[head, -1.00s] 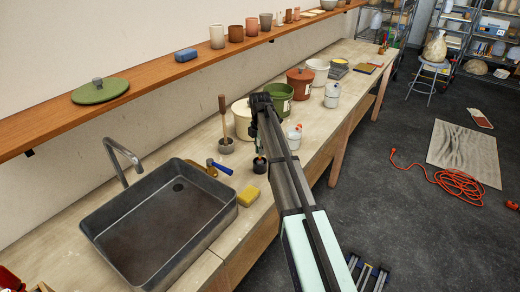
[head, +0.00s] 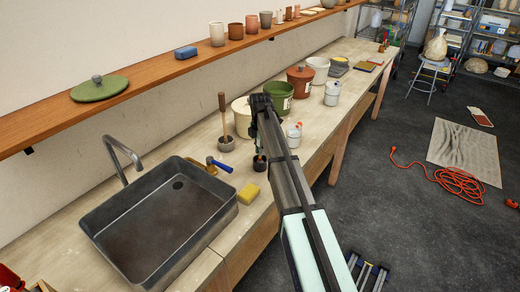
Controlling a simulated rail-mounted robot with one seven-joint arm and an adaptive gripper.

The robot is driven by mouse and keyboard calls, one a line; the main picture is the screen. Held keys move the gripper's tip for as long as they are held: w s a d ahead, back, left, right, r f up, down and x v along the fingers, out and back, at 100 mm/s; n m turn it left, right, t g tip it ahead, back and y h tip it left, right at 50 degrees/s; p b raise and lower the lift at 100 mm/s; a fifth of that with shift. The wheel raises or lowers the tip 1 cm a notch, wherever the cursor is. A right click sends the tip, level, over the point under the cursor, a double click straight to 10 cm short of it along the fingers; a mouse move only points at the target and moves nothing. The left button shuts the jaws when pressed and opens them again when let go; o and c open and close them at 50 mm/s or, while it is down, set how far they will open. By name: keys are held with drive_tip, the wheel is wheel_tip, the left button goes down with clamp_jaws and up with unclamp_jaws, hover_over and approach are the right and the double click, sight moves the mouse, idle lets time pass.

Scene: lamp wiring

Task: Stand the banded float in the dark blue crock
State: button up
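A small dark pot (head: 260,165), which looks like the dark blue crock, stands on the worktop just left of my arm. My arm reaches over the worktop, and my gripper (head: 259,148) points down right above this pot, close to its mouth. The fingers are small, dark and partly behind my arm link, so I cannot see whether they are open or shut. I cannot make out the banded float; anything between the fingers or inside the pot is hidden or too small to tell.
A grey pot with a wooden-handled tool (head: 226,143) stands left of the gripper. A blue-handled tool (head: 219,165), a yellow sponge (head: 248,193) and the sink (head: 160,222) lie nearer. A white bottle (head: 294,134) and several tubs, including a green one (head: 278,96), stand around my arm.

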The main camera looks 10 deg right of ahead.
drive_tip(key=o, duration=0.4)
drive_tip(key=shift+r, duration=0.1)
